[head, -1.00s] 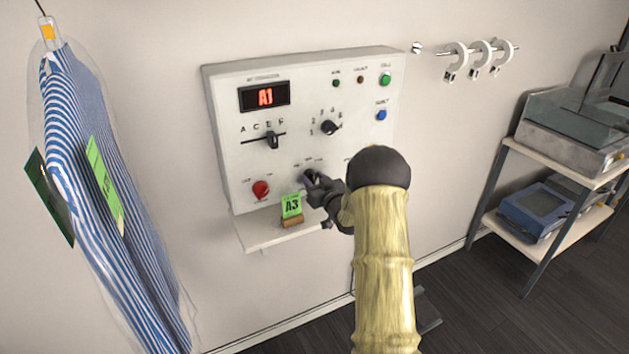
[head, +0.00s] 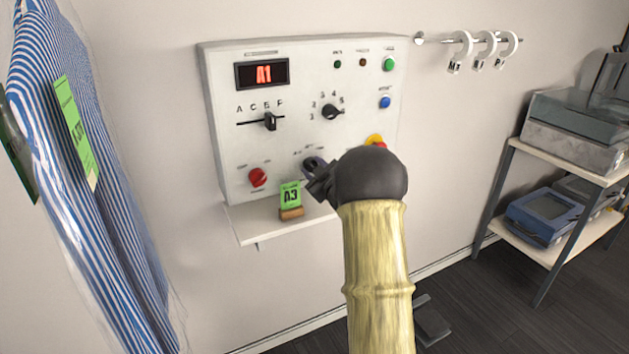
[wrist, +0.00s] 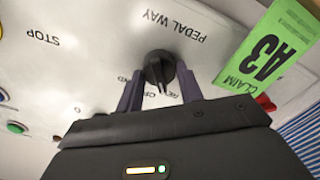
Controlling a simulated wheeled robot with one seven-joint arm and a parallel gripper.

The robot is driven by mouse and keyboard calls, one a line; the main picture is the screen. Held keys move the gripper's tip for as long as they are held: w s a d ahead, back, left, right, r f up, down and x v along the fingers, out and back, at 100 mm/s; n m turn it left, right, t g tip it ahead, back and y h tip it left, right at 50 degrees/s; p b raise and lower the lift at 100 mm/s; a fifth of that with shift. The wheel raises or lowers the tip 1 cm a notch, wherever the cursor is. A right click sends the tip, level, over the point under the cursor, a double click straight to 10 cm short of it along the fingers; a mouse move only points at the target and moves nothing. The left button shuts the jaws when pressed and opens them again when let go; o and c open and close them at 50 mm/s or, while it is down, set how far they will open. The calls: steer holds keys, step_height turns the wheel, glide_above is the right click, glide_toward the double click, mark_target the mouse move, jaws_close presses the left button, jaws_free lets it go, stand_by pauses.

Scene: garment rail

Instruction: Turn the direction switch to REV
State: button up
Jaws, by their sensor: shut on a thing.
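The direction switch is a dark round knob (head: 312,163) low on the white control panel (head: 225,130). In the wrist view the knob (wrist: 160,68) shows upside down, with the print PEDAL WAY beside it and partly hidden position labels (wrist: 165,94) around it. My gripper (head: 318,176) is at the knob, its two fingers on either side of it in the wrist view (wrist: 160,86), shut on it. My arm hides part of the panel's lower right in the head view. I cannot tell which label the knob points at.
A green A3 claim card (head: 290,195) stands on the small shelf (head: 262,229) just left of my gripper. A red knob (head: 258,177) and a red-yellow stop button (head: 377,141) flank the switch. Striped shirts (head: 75,180) hang at left; a shelf rack (head: 560,160) stands at right.

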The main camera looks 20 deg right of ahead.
steer(key=shift+f+n+b, duration=0.1)
steer(key=shift+n+b, duration=0.4)
steer(key=shift+b, duration=0.05)
steer(key=o, duration=1)
steer(key=shift+a, duration=0.1)
steer(key=shift+s, duration=0.1)
steer(key=s, duration=0.5)
steer(key=s+b, duration=0.1)
steer(key=s, duration=0.5)
steer(key=s+b, duration=0.1)
steer(key=s, duration=0.5)
steer(key=shift+s+d, duration=0.1)
steer(key=shift+d, duration=0.25)
